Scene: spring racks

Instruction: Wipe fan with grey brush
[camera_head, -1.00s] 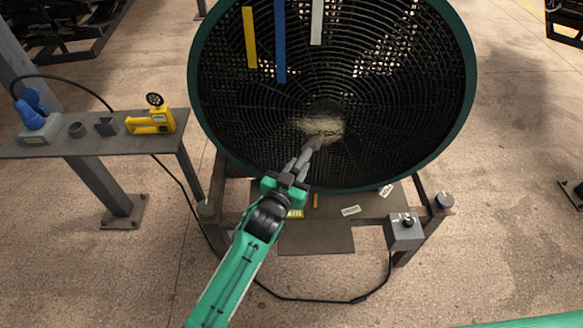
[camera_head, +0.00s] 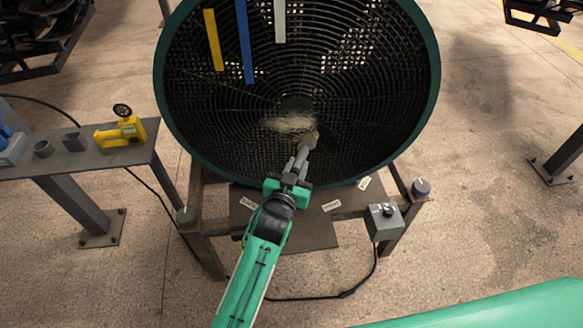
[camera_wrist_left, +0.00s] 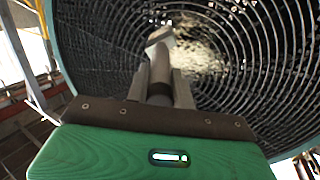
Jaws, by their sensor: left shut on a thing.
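A large round fan (camera_head: 350,120) with a dark wire grille and green rim stands ahead in the head view. A pale dusty patch (camera_head: 288,123) lies near the grille's centre; it also shows in the left wrist view (camera_wrist_left: 200,50). My left gripper (camera_head: 292,176) is shut on the grey brush (camera_head: 306,145), in front of the grille's lower middle. The brush points up toward the fan, its head just below and right of the patch. I cannot tell whether the bristles touch the grille. In the wrist view the brush handle (camera_wrist_left: 160,75) stands between the fingers. My right gripper is not in view.
Yellow, blue and white strips hang at the fan's top. A grey side table (camera_head: 85,160) at left holds a yellow tool (camera_head: 122,132) and small dark holders. A grey switch box (camera_head: 384,221) with a knob is on the fan's stand. A cable runs along the floor.

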